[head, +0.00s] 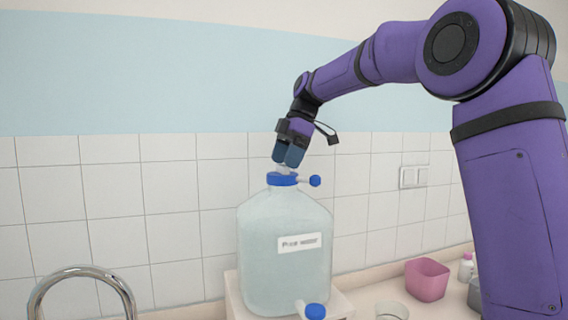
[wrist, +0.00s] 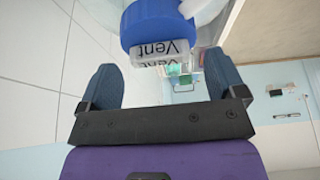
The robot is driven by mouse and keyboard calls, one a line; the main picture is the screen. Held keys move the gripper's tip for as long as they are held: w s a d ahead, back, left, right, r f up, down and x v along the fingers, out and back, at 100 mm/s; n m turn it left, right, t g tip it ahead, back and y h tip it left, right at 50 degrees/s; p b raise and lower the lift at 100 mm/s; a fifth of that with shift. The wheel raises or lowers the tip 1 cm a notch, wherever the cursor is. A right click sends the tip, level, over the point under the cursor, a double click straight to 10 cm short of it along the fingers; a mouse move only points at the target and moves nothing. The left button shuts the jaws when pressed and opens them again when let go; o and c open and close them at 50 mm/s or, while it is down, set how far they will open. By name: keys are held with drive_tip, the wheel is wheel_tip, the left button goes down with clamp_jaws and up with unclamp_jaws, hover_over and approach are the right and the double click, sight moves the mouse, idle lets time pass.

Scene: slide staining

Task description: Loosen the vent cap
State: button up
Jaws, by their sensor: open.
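A large clear carboy (head: 285,250) with a white label stands on a pale raised block. A blue lid (head: 283,179) closes its neck, and a pale vent cap (head: 285,169) shows on top, partly hidden by my fingers. In the wrist view the blue lid (wrist: 158,22) is at the top, with the white piece marked "Vent" (wrist: 165,50) against it. My gripper (head: 287,162) points down over the neck, and its fingers are open. In the wrist view my gripper (wrist: 161,66) has one finger on each side of the "Vent" piece, with gaps visible.
A blue-ended side stem (head: 315,181) sticks out right of the lid. A blue-handled tap (head: 315,311) is low on the carboy. A pink tub (head: 427,279) and a clear beaker (head: 392,311) stand right. A curved metal faucet (head: 84,275) is left. Tiled wall lies behind.

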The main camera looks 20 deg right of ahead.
drive_tip(key=v, duration=0.9)
drive_tip(key=shift+r, duration=0.1)
drive_tip(key=s+f+m+t+h, duration=0.1)
drive_tip(key=s+f+m, duration=0.3)
drive_tip(key=s, duration=0.5)
drive_tip(key=s+f+m+t+h, duration=0.2)
drive_tip(key=s+m, duration=0.4)
drive_tip(key=s, duration=0.4)
drive_tip(key=s+d+f+m+t+h, duration=0.1)
drive_tip(key=s+d+f+m+t, duration=0.1)
drive_tip(key=s+f+m, duration=0.6)
drive_tip(key=s+f, duration=0.7)
drive_tip(key=s, duration=0.1)
drive_tip(key=shift+s, duration=0.35)
